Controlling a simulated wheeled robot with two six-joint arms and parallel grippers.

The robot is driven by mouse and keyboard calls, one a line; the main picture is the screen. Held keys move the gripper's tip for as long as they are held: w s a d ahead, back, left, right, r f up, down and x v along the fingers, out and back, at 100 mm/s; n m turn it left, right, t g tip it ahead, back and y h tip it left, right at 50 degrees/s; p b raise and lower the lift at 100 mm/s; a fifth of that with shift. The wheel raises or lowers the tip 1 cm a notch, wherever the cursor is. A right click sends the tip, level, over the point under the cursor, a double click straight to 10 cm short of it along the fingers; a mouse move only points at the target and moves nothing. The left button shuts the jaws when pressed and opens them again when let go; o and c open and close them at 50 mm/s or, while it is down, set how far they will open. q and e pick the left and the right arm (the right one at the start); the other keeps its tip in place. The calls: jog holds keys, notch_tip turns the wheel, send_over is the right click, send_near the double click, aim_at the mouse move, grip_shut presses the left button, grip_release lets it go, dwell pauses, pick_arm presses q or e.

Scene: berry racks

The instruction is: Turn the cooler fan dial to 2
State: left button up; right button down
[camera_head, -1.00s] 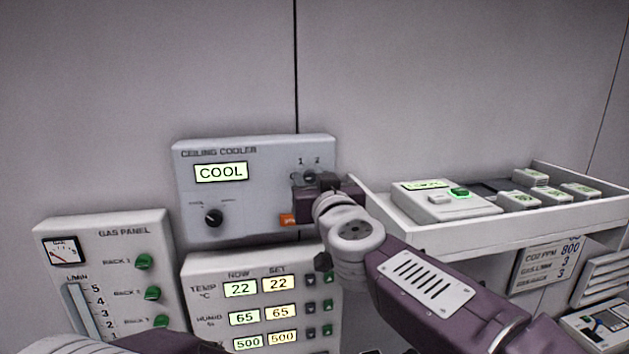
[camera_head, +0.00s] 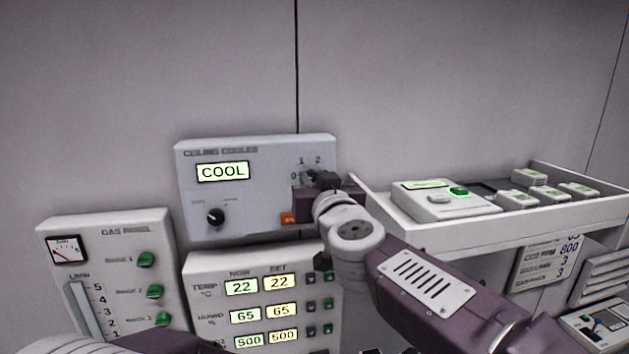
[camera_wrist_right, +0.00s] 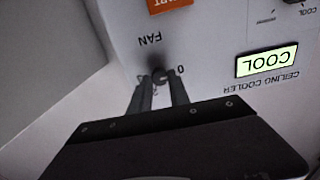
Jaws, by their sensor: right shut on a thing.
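The ceiling cooler panel (camera_head: 262,200) is a pale grey wall box with a lit COOL display (camera_head: 222,171). The fan dial (camera_wrist_right: 160,73) is a small dark knob under the FAN label in the right wrist view, which shows the panel upside down. My right gripper (camera_head: 311,178) is at the panel's right side, by the marks 0, 1 and 2. Its two fingers (camera_wrist_right: 159,86) are shut on the dial, one on each side. They hide much of the knob, and I cannot read its setting for sure. My left gripper is not in view.
A black knob (camera_head: 215,216) and an orange START button (camera_head: 288,218) are on the same panel. The gas panel (camera_head: 110,235) is lower left, and a temperature and humidity panel (camera_head: 213,270) is just below. A white shelf tray (camera_head: 420,236) with small boxes stands right of my right arm.

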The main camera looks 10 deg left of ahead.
jog(key=shift+f+m, duration=0.15)
jog(key=shift+m, duration=0.25)
jog(key=shift+m+p, duration=0.3)
jog(key=shift+m, duration=0.8)
jog(key=m, duration=0.2)
jog(key=shift+m, duration=0.4)
jog(key=m, duration=0.3)
jog(key=shift+f+m, duration=0.1)
jog(key=shift+m, duration=0.2)
jog(key=m, duration=0.3)
jog(key=shift+m, duration=0.3)
jog(key=m, duration=0.5)
jog(key=shift+m+b, duration=0.3)
jog(key=shift+b, duration=0.05)
jog(key=m, duration=0.4)
jog(key=shift+r+b, duration=0.2)
jog(key=shift+b, duration=0.1)
jog(key=shift+d+m, duration=0.1)
jog(key=shift+m, duration=0.2)
jog(key=shift+r, duration=0.25)
